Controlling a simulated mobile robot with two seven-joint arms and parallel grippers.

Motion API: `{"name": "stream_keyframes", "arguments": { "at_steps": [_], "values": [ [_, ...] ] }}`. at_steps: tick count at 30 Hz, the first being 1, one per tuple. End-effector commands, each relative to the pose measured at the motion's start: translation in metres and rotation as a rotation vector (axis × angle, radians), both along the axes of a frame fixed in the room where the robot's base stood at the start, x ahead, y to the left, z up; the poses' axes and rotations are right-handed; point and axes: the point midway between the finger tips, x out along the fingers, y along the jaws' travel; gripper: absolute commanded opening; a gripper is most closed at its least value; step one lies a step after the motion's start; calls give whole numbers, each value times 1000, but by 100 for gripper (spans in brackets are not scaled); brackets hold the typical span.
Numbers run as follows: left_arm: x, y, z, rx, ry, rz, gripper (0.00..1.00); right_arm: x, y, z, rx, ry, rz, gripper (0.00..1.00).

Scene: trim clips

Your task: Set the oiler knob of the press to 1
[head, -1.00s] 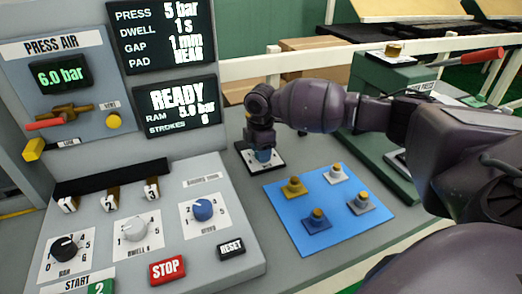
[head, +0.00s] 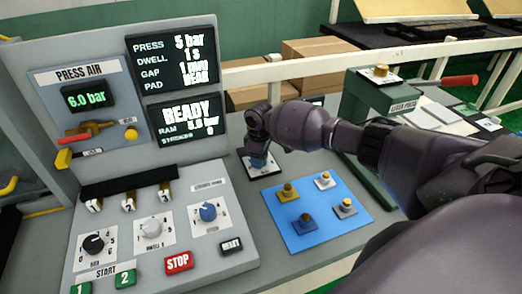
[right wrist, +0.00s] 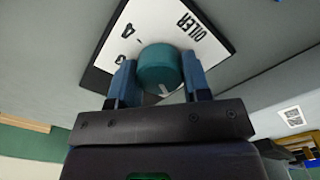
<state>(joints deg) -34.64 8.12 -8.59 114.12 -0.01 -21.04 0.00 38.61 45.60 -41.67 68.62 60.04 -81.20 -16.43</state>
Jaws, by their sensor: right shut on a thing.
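The oiler knob is a round teal knob (right wrist: 161,68) on a white plate marked OILER (right wrist: 188,24) in the right wrist view. A pale pointer line shows on the knob's near edge; the figure it points at cannot be read. My right gripper (right wrist: 160,82) is shut on the knob, with one blue finger on each side. In the head view my right gripper (head: 259,160) reaches down over the oiler plate (head: 258,172) and hides most of the knob. My left gripper is not in view.
A blue mat (head: 335,222) with several small knobbed blocks lies right of the plate. The control panel (head: 205,266) with dials, a STOP button (head: 178,262) and switches stands to the left. A green lever press (head: 375,110) stands behind my right arm.

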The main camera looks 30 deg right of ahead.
Motion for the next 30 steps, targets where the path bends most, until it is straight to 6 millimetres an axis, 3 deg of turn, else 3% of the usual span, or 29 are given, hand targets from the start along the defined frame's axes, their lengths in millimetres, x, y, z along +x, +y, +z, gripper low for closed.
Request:
{"name": "stream_keyframes", "arguments": {
  "at_steps": [1,5,17,28,29,30],
  "values": [
    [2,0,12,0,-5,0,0,-1,0,3,1,5,-31,20],
    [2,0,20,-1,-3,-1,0,-1,0,2,1,5,-102,20],
    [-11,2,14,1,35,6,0,-1,-1,-1,-1,3,-197,20],
    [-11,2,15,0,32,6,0,-1,-1,-1,-1,3,-199,20],
    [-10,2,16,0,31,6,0,-1,-1,-1,-1,3,-199,48],
    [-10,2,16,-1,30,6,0,-1,-1,-1,-1,2,-199,55]
  ]
}}
